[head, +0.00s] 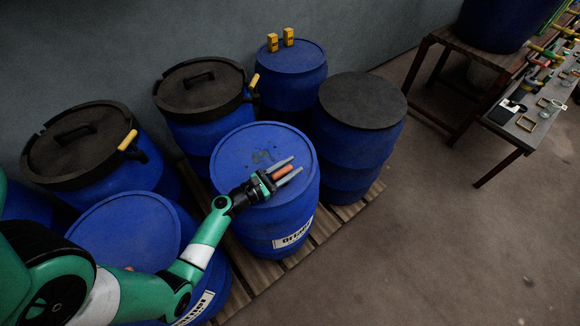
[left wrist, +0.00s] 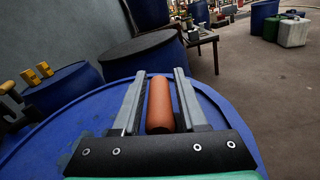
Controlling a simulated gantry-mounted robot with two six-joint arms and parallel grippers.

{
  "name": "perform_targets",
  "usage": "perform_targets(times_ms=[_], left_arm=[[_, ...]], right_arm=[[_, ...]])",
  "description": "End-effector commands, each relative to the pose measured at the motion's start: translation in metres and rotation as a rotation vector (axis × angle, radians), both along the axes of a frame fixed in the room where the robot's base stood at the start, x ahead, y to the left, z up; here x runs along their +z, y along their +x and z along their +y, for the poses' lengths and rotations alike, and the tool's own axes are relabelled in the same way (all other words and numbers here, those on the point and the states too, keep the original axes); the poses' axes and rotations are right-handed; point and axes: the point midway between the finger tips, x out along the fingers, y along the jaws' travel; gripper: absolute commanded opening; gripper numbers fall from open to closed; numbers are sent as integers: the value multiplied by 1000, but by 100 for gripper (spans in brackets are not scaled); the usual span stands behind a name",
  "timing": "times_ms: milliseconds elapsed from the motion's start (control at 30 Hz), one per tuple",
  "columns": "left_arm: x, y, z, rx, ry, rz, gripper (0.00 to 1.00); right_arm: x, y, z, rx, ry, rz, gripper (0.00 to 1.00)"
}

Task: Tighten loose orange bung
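An orange bung (head: 283,172) shows as a short cylinder between the fingers of my left gripper (head: 284,171), above the lid of the blue drum (head: 238,150) with a white label. In the left wrist view the bung (left wrist: 160,104) lies between the two grey fingers of the gripper (left wrist: 158,100), with a visible gap at its left side. The fingers are apart and look open around it. Whether the bung sits in the lid is hidden by the gripper. A small orange spot (head: 128,268) shows on the nearer blue drum (head: 125,228), partly behind my arm. My right gripper is not in view.
Dark-lidded drums (head: 200,85) stand behind and to the left, some with yellow-handled clamps. A blue drum (head: 290,65) carries two small yellow blocks. A black-topped drum (head: 362,100) stands at right. The drums stand on wooden slats; a bench (head: 500,128) is farther right, with open floor between.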

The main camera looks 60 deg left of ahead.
Motion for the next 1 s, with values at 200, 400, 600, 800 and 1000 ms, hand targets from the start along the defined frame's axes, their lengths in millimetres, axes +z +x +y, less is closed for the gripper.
perform_targets(times_ms=[200,400,600,800,1000], left_arm=[[1,0,0,1,0,-1,57],[1,-3,0,2,0,-1,57],[3,-36,-6,6,-2,0,57],[3,-85,-15,9,-3,1,57],[1,-110,-21,4,-1,0,57]], right_arm=[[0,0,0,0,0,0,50],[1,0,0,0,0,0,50],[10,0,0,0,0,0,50],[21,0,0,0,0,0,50],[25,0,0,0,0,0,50]])
